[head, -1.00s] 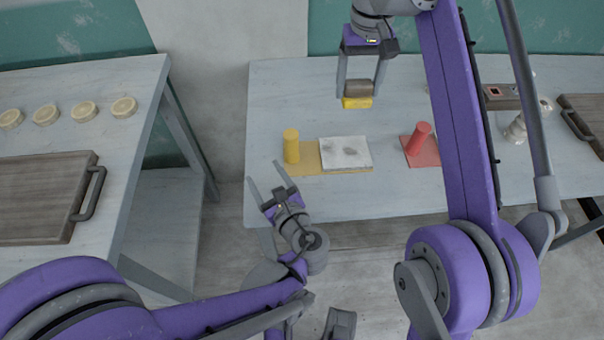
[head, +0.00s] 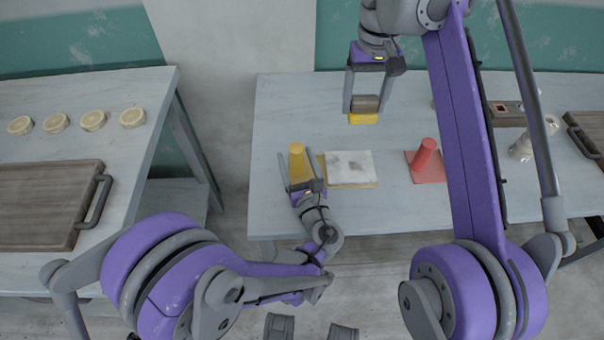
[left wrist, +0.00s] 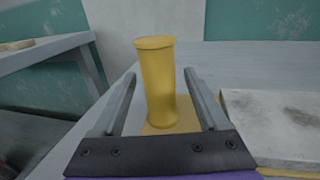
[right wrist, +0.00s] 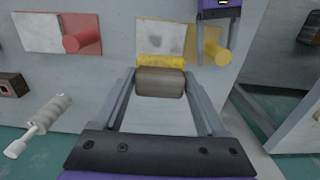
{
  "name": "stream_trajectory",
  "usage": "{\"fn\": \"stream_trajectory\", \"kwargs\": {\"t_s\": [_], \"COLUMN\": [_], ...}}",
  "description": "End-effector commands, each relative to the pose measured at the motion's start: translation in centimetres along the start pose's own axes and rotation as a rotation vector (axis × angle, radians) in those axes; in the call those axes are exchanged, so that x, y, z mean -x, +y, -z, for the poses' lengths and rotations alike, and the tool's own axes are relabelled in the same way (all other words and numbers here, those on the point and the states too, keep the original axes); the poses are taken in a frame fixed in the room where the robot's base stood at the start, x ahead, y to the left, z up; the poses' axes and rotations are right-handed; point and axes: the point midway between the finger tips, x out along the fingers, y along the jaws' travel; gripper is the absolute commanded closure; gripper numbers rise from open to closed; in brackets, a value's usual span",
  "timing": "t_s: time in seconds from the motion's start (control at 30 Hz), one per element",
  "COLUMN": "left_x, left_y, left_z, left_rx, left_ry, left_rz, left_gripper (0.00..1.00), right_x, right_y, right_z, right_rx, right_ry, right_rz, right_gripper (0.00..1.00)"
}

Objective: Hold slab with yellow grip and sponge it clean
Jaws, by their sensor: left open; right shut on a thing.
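The white slab (head: 349,167) with grey smudges lies on a yellow base (head: 370,184). The yellow grip (head: 297,160) is an upright cylinder at the base's left end. My left gripper (head: 296,174) is open with its fingers on either side of the yellow grip. The left wrist view shows the grip (left wrist: 159,85) between the fingers, with gaps at both sides. My right gripper (head: 368,100) is shut on the sponge (head: 363,118), which has a brown upper part and a yellow lower part. It holds the sponge above the table, behind the slab. The right wrist view also shows the sponge (right wrist: 161,80).
A red grip (head: 425,155) stands on a red base right of the slab. A roller tool (right wrist: 40,124) and a dark box (head: 505,112) are farther right. A side table (head: 140,90) at left holds several pale discs and a wooden board (head: 45,205).

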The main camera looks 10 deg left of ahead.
Motion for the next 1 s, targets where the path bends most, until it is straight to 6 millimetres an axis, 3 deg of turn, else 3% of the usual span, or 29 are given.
{"fn": "stream_trajectory", "kwargs": {"t_s": [0.2,0.57,1.0], "left_x": [-2.4,-2.8,-2.8], "left_y": [0.0,0.0,0.0], "left_z": [0.0,0.0,0.0], "left_rx": [-0.001,0.000,0.000], "left_ry": [-0.001,0.000,0.000], "left_rz": [-0.002,0.000,0.000], "left_gripper": [0.23,0.23,1.00], "right_x": [0.0,0.0,0.0], "right_y": [0.0,0.0,0.0], "right_z": [0.0,0.0,0.0], "right_rx": [0.000,0.000,0.000], "right_ry": [0.000,0.000,0.000], "right_rz": [0.000,0.000,0.000], "right_gripper": [0.70,0.70,0.70]}}
